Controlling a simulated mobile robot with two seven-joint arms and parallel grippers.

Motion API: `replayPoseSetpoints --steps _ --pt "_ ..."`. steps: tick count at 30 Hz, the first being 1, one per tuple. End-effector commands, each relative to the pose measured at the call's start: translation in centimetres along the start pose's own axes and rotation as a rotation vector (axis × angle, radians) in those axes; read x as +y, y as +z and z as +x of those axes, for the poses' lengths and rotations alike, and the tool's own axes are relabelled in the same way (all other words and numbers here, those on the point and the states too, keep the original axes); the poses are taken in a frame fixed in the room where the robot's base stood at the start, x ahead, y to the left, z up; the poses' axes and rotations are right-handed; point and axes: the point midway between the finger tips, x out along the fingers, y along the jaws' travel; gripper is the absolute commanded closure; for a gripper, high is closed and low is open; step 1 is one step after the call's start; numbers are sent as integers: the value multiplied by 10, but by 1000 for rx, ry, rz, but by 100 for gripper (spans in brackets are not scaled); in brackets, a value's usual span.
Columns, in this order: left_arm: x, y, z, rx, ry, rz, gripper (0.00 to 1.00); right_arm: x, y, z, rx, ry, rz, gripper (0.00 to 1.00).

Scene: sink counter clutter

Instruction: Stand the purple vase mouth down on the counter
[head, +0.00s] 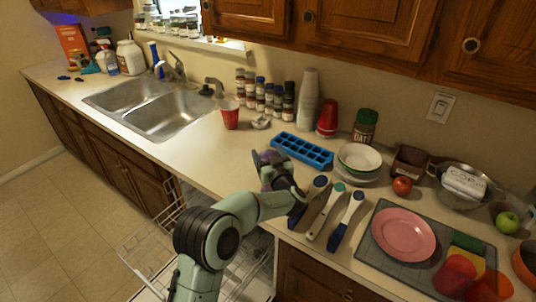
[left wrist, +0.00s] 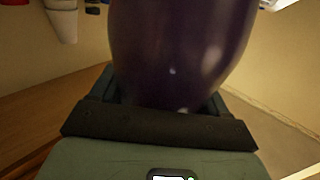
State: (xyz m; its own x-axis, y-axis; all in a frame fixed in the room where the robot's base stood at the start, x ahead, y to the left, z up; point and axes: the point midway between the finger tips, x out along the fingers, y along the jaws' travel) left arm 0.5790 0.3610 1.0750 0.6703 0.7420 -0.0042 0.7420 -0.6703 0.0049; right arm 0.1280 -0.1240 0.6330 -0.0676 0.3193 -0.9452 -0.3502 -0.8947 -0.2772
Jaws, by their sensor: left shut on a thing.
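The purple vase (left wrist: 180,45) fills the upper middle of the left wrist view, dark and glossy, close to the camera. My left gripper (left wrist: 165,110) is shut on it. In the head view only a small purple part of the vase (head: 271,156) shows, at the end of my left arm, over the front part of the counter (head: 205,150). My gripper and wrist hide most of it there. I cannot tell which way its mouth faces or whether it touches the counter. My right gripper is not in view.
A blue ice tray (head: 302,150) lies just right of the vase. A red cup (head: 230,115) stands behind it. Several brushes (head: 327,210) lie at the right front. An open dish rack (head: 150,235) is below the counter edge. Counter left of the vase is clear up to the sink (head: 165,115).

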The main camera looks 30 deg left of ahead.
Motion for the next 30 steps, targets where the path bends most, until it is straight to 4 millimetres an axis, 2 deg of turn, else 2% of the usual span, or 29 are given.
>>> replayPoseSetpoints --steps 9,10,12,22,26,30 --pt "0 4 0 3 0 -1 93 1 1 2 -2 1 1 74" --pt "0 3 0 3 0 -1 18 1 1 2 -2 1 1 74" --pt "0 3 0 3 0 -2 0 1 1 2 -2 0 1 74" --pt "0 6 -6 -2 2 0 0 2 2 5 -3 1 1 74" --pt "0 7 -25 -2 3 -1 0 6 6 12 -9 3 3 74" --pt "1 8 -58 -2 5 0 0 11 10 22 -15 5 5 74"
